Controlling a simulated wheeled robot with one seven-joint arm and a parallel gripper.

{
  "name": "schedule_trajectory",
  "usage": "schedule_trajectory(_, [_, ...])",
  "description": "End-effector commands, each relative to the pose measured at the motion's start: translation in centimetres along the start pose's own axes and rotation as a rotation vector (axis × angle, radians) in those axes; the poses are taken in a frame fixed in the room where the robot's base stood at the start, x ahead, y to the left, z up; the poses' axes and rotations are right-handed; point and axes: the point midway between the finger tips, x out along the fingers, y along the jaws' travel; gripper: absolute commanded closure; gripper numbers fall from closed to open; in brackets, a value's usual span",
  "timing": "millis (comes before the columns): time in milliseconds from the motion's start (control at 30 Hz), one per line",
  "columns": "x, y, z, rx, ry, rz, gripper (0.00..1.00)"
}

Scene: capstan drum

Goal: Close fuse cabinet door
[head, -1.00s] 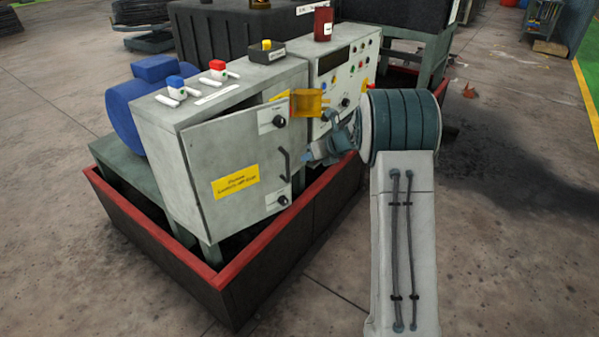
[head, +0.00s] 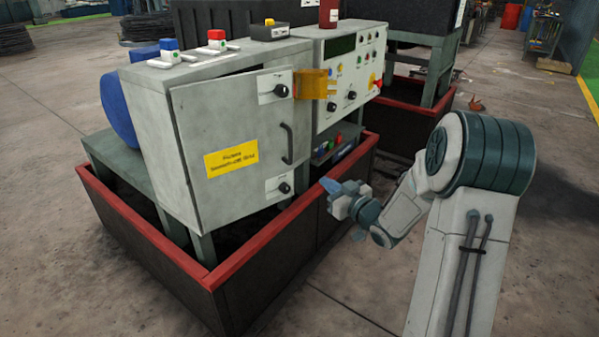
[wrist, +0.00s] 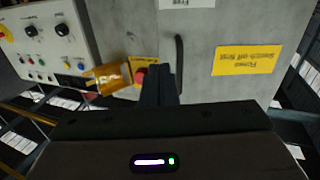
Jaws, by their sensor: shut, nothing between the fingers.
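The fuse cabinet door (head: 228,150) is grey with a yellow label, two dark knobs and a black bar handle (head: 287,143). It is hinged at its left side. A dark wedge along its top edge shows that it stands slightly ajar from the cabinet (head: 150,105). My gripper (head: 331,187) is shut and empty, to the right of and below the handle, apart from the door. In the wrist view, which is upside down, my closed fingers (wrist: 160,78) overlap the picture just beside the handle (wrist: 179,63); the door's label (wrist: 245,60) shows at right.
An orange translucent flap (head: 313,84) sits at the door's upper right, beside the control panel (head: 345,75) with knobs and buttons. A red-rimmed dark low wall (head: 265,240) surrounds the cabinet's base. The concrete floor in front is open.

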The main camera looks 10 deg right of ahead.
Motion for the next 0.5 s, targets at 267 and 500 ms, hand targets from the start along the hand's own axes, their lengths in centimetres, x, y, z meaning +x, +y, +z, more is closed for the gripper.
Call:
schedule_trajectory(267, [2.3, 0.1, 0.1, 0.036, 0.008, 0.009, 1.0])
schedule_trajectory(500, [7.5, 0.1, 0.1, 0.033, 0.008, 0.008, 1.0])
